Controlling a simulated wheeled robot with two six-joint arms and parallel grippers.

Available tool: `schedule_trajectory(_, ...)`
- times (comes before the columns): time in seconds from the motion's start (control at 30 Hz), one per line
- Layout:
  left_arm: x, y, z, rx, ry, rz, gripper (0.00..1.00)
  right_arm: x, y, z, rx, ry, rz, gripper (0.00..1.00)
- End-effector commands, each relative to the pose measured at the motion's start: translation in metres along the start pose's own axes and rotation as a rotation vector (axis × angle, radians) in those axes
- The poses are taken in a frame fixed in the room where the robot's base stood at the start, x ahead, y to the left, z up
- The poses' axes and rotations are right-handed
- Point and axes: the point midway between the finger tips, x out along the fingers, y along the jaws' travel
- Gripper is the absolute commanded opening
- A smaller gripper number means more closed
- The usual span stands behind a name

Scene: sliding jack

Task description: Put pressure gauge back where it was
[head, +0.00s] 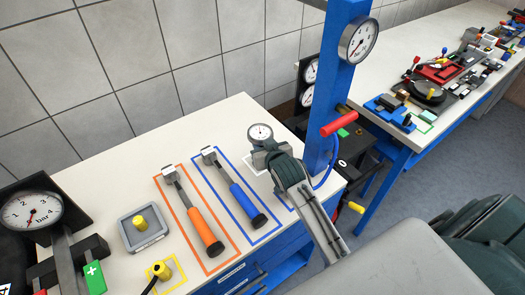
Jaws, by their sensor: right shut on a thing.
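A small round pressure gauge (260,132) with a white dial is at the right end of the near white table. My right gripper (272,157) is shut on it from the near side and covers its lower part. A white outline (251,165) shows on the table just left of and under the gripper. The gripper hides part of this outline, and I cannot tell whether the gauge touches the table. My left gripper is not in view.
A blue column (335,90) with a red handle (339,123) and a larger gauge (358,40) stands close right of the gripper. Blue-handled (243,203) and orange-handled (200,223) hammers lie left in coloured outlines. A grey tray (129,239) is further left.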

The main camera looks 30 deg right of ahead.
Motion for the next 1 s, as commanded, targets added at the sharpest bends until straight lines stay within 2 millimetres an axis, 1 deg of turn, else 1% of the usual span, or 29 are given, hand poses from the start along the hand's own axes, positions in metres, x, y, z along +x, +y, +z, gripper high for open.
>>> schedule_trajectory(0.1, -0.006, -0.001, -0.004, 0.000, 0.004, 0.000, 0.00, 0.006, 0.000, 0.016, -0.001, -0.003, 0.000, 0.04)
schedule_trajectory(0.2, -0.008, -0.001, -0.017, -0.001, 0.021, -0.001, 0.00, 0.011, 0.000, 0.027, -0.002, -0.003, 0.001, 0.04)
schedule_trajectory(0.3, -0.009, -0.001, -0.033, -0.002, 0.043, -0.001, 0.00, 0.013, 0.000, 0.032, -0.002, 0.000, 0.000, 0.04)
schedule_trajectory(0.37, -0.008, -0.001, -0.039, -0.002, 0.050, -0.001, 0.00, 0.013, 0.000, 0.032, -0.001, 0.001, 0.000, 0.04)
schedule_trajectory(0.47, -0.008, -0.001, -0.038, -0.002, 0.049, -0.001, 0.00, 0.013, 0.000, 0.031, -0.001, 0.001, 0.000, 0.04)
schedule_trajectory(0.6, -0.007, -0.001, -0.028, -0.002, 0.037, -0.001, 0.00, 0.014, 0.000, 0.034, -0.001, 0.000, 0.000, 0.04)
schedule_trajectory(0.63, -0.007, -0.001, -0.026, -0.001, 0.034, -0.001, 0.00, 0.014, 0.000, 0.034, -0.001, -0.001, 0.000, 0.32)
schedule_trajectory(0.7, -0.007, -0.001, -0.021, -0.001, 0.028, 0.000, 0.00, 0.013, 0.000, 0.034, -0.001, -0.001, 0.000, 0.45)
schedule_trajectory(0.73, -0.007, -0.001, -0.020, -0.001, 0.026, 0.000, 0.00, 0.013, 0.000, 0.034, -0.001, -0.001, 0.000, 0.49)
schedule_trajectory(1.0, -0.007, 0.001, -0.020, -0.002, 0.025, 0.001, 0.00, 0.013, 0.000, 0.033, -0.001, -0.001, 0.000, 0.49)
